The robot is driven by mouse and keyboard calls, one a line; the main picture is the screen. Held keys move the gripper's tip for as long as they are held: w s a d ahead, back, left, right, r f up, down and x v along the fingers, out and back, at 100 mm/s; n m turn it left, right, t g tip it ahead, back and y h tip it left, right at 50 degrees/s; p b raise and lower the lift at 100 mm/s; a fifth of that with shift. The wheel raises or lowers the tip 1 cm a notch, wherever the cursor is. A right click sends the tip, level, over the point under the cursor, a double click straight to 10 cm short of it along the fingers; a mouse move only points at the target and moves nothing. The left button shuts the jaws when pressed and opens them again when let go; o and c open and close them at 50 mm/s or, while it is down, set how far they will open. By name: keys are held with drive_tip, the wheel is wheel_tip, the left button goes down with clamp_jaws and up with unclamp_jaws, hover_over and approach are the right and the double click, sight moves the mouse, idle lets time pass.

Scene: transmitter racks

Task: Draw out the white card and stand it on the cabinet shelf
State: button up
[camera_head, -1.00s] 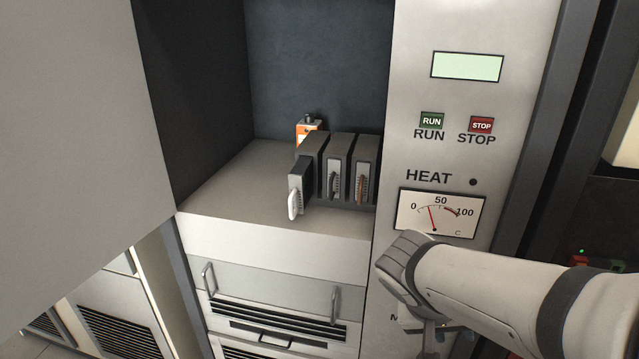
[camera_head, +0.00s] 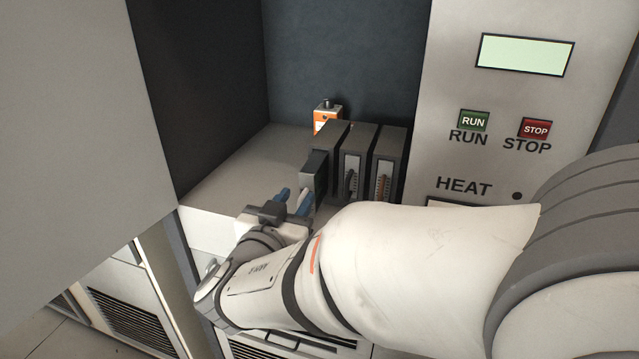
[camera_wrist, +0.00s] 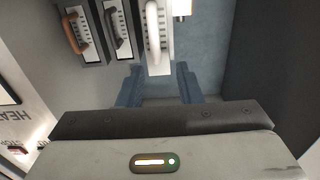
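The white card (camera_head: 307,184) is the leftmost of the cards in the dark rack, and its body sticks out further than its neighbours. In the wrist view its white handle (camera_wrist: 153,28) is at the top, on a pale vented face. My gripper (camera_head: 292,197) is in front of the white card with blue fingers apart. In the wrist view my gripper (camera_wrist: 159,85) is open and empty, with the handle ahead of the gap between its fingertips. The cabinet shelf (camera_head: 235,175) is the pale surface under the rack, bare to the left.
Two cards stand right of it, one with a dark handle (camera_wrist: 117,30) and one with a brown handle (camera_wrist: 76,32). An orange device (camera_head: 326,114) stands behind the rack. A control panel (camera_head: 520,100) borders the right; a grey panel (camera_head: 70,100) fills the left foreground.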

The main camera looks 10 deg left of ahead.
sight(306, 185)
drive_tip(key=shift+w+d+p, duration=0.2)
drive_tip(key=shift+w+p, duration=0.2)
drive_tip(key=shift+w, duration=1.15)
drive_tip(key=shift+w+d+p, duration=0.15)
drive_tip(key=shift+w+p, duration=0.25)
drive_tip(key=shift+w, duration=1.15)
drive_tip(key=shift+c, duration=0.5)
drive_tip(key=shift+s, duration=0.1)
clamp_jaws()
